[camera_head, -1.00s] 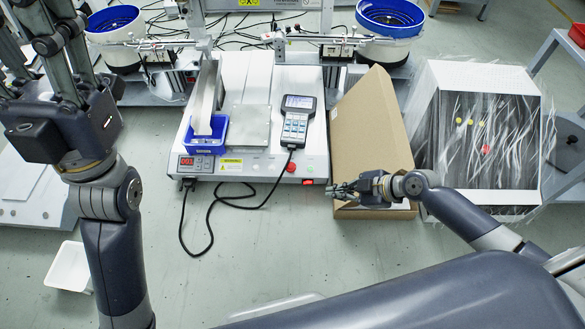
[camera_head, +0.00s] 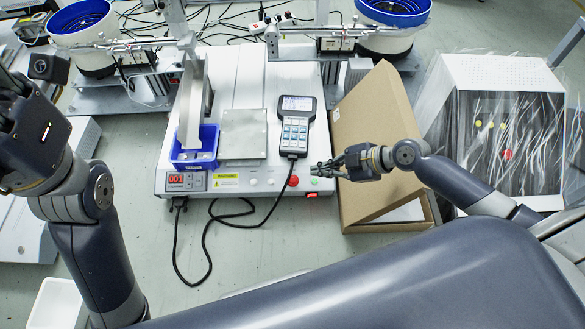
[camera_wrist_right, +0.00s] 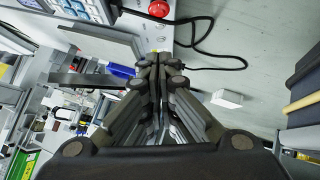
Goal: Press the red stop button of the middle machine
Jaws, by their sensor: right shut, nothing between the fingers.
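The middle machine (camera_head: 237,105) is a white bench unit with a front panel. Its red stop button (camera_head: 293,181) sits at the right part of that panel, below the handheld controller. It also shows at the top of the right wrist view (camera_wrist_right: 158,8). My right gripper (camera_head: 314,171) is shut and empty, its fingertips just right of the button in the head view; I cannot tell whether they touch the panel. In the right wrist view the fingers (camera_wrist_right: 160,62) point up, below the button and apart from it in the picture. My left gripper is at the left edge, its fingers not clearly visible.
A handheld controller (camera_head: 296,124) with a black cable (camera_head: 208,232) lies on the machine. A blue bin (camera_head: 195,150) and red display (camera_head: 187,180) are to the left. An open cardboard box (camera_head: 375,130) stands close by my right arm. A wrapped white box (camera_head: 500,125) is further right.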

